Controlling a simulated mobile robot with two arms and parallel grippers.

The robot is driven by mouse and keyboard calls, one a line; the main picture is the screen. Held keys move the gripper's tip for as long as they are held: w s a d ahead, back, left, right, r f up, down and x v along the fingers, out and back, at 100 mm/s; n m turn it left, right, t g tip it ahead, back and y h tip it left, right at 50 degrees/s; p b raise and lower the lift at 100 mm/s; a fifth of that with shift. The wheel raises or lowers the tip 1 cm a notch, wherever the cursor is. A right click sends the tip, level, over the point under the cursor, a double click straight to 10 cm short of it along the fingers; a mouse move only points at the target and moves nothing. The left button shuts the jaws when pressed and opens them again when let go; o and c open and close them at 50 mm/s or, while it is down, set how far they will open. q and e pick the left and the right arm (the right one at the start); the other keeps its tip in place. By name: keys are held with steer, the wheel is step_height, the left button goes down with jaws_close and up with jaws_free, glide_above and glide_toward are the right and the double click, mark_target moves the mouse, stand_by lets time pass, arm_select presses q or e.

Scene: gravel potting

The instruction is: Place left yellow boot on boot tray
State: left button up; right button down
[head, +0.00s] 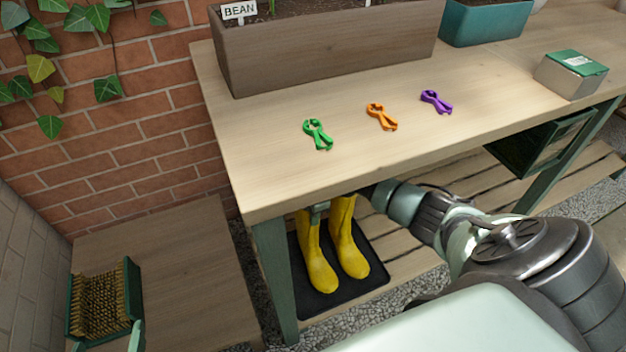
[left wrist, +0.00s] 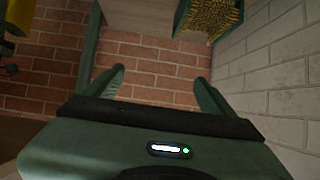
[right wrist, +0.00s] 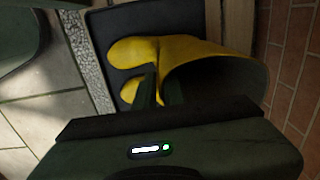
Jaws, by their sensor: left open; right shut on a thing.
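Two yellow boots stand side by side, toes toward me, over the black boot tray (head: 375,279) under the table. The left yellow boot (head: 319,268) has its shaft top hidden by the table edge. The other boot (head: 349,255) is right beside it. My right gripper (right wrist: 161,82) is shut on the shaft wall of the left boot (right wrist: 190,52), on the side facing the other boot. The sole looks down at the tray; I cannot tell if it touches. My left gripper (left wrist: 160,78) is open and empty, facing the brick wall.
The wooden table (head: 270,175) overhangs the boots, and its green leg (head: 275,285) stands just left of the tray. A boot brush (head: 100,303) lies at the lower left. Green, orange and purple clips, a planter (head: 330,50) and a tin (head: 571,75) are on the tabletop.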

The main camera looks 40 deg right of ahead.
steer(key=c, duration=1.5)
jaws_free()
step_height(320, 180, up, 4)
steer(key=shift+r+p, duration=0.1)
steer(key=shift+p, duration=0.85)
step_height(320, 180, up, 4)
steer(key=shift+s+f+p, duration=0.1)
steer(key=shift+f+p, duration=0.15)
steer(key=shift+p, duration=0.45)
arm_select(q)
steer(key=s+a+f+g+y, duration=0.1)
steer(key=s+a+f+g, duration=0.1)
steer(key=s, duration=0.4)
steer(key=s+a+f+g+y, duration=0.1)
steer(key=s+a+f+g, duration=0.1)
steer(key=s+f+g, duration=0.2)
steer(key=s+g, duration=0.1)
steer(key=s, duration=0.2)
steer(key=shift+s+a+f+g, duration=0.2)
steer(key=shift+a+f+g, duration=0.1)
steer(key=shift+g, duration=0.1)
arm_select(e)
steer(key=shift+a, duration=0.1)
